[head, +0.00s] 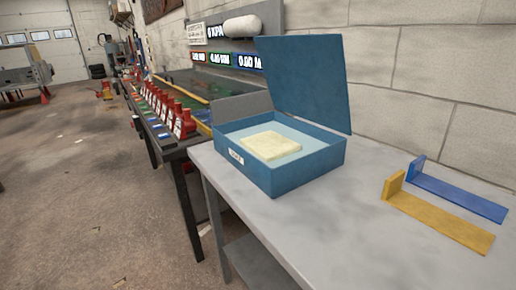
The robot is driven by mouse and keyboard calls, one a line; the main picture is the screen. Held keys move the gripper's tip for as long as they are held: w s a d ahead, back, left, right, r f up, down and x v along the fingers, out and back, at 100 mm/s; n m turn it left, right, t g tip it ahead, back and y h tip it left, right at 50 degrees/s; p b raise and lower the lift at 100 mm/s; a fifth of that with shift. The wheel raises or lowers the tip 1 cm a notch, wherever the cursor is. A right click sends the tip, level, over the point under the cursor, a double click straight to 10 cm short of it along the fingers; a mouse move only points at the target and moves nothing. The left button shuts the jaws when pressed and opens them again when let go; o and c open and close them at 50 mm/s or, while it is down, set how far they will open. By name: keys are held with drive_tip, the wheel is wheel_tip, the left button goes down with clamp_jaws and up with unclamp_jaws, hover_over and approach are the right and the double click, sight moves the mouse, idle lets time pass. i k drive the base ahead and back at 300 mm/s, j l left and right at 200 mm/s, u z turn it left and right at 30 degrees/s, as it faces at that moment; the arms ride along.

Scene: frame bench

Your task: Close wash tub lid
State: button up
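The blue wash tub (282,175) stands on the grey bench near the wall. Its lid (305,82) stands up, open, at the tub's back right side and leans slightly. A pale yellow block (271,146), perhaps a sponge, lies inside on a light blue surface. A small white label is on the tub's front left wall. My gripper is not in view.
A yellow L-shaped piece (440,219) and a blue one (458,196) lie on the grey bench (345,240) to the right. A second bench with several red items (181,122) and display panels stands behind at left. The bench front is clear. Open floor (85,200) lies left.

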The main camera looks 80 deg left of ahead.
sight(305, 76)
drive_tip(key=u, duration=2)
